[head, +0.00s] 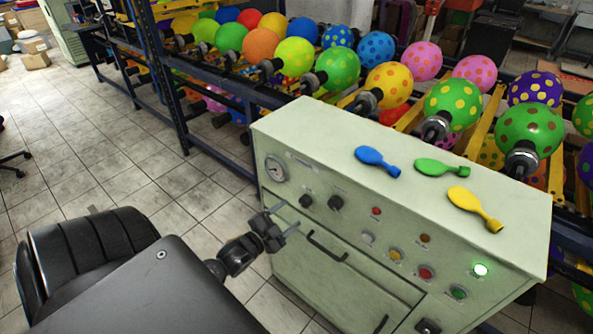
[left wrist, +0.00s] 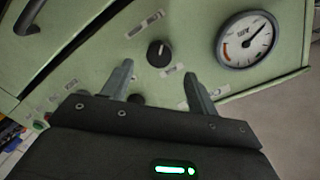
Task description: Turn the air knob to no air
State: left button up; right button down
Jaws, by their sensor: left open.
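Two black knobs sit on the front of the pale green cabinet (head: 490,245), the left knob (head: 306,201) and the right knob (head: 336,203). Their labels are too small to read, so I cannot tell which one is the air knob. My left gripper (head: 288,219) is open and empty in front of the panel, just left of and below the left knob. In the left wrist view, one black knob (left wrist: 159,53) shows beyond and between the open fingers (left wrist: 159,80). Another knob (left wrist: 135,99) is partly hidden behind the gripper. My right gripper is out of view.
A round pressure gauge (head: 276,169) is beside the knobs. A drawer handle (head: 327,245) lies below them, with several buttons and a lit green lamp (head: 480,270) to the right. Blue (head: 377,162), green (head: 442,168) and yellow (head: 475,208) deflated balloons lie on top. Balloon racks stand behind.

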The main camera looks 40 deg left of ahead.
pick_arm(q)
jog(key=s, duration=0.4)
jog(key=shift+s+r+b, duration=0.15)
jog(key=shift+s+b, duration=0.2)
jog(key=shift+s, duration=0.05)
jog(key=s+a+f+n+g+y, duration=0.1)
jog(key=s+f+n+g, duration=0.4)
jog(key=f, duration=0.9)
jog(key=s+a+f+g, duration=0.1)
jog(key=s+f+g, duration=0.35)
jog(key=f, duration=0.95)
jog(key=s+d+f+g, duration=0.2)
jog(key=s+d+f, duration=0.2)
jog(key=s+f, duration=0.2)
jog(key=s+d+f+n+g, duration=0.1)
jog(key=s+d+f, duration=0.4)
jog(key=s, duration=0.5)
jog(key=s+d+f+g+h, duration=0.1)
jog(key=s+d+f+g, duration=0.2)
jog(key=s+d+f, duration=0.2)
notch_tip(320, 180, down, 4)
jog(key=s, duration=0.3)
jog(key=shift+g, duration=0.35)
jog(key=shift+w+r, duration=0.1)
